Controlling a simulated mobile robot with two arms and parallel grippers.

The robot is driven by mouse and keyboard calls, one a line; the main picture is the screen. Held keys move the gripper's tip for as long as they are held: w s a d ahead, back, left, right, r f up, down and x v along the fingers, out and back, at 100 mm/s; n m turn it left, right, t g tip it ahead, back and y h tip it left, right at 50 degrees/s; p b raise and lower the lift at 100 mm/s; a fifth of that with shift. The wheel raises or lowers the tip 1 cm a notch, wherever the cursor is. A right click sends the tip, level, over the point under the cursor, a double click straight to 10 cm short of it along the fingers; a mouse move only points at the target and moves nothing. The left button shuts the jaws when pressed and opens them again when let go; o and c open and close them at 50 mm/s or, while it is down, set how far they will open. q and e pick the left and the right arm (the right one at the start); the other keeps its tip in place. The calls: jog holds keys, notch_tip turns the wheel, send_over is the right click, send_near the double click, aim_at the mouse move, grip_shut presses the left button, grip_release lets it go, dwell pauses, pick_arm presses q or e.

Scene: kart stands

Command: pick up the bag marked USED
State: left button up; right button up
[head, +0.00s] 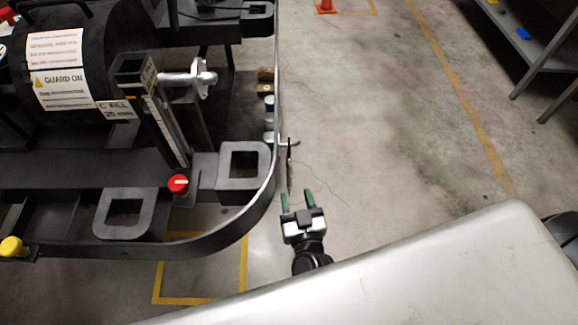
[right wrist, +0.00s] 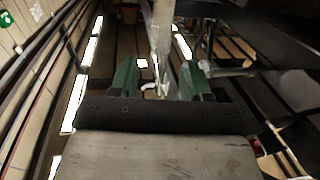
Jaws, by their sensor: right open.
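In the right wrist view a pale, partly see-through strip, the bag (right wrist: 162,35), runs down between the two green fingers. My right gripper (head: 298,198) is open, with its fingertips just below and in front of the bag in the head view. Whether the fingers touch the bag I cannot tell. My left gripper is not in view.
The kart stand's curved black bumper (head: 215,238) is left of my right gripper. A black drum (head: 85,60) marked GUARD ON and a red knob (head: 178,184) are on the stand. Open concrete floor lies to the right, with an orange cone (head: 326,6) and a bench (head: 535,45) far off.

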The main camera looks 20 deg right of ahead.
aim_at(291, 178)
jog(key=shift+w+d+f, duration=0.1)
jog(key=shift+w+d, duration=0.1)
jog(key=shift+w, duration=1.4)
jog(key=shift+w+d+f, duration=0.1)
jog(key=shift+w+d, duration=0.05)
jog(key=shift+w, duration=1.4)
jog(key=shift+c, duration=0.4)
grip_shut()
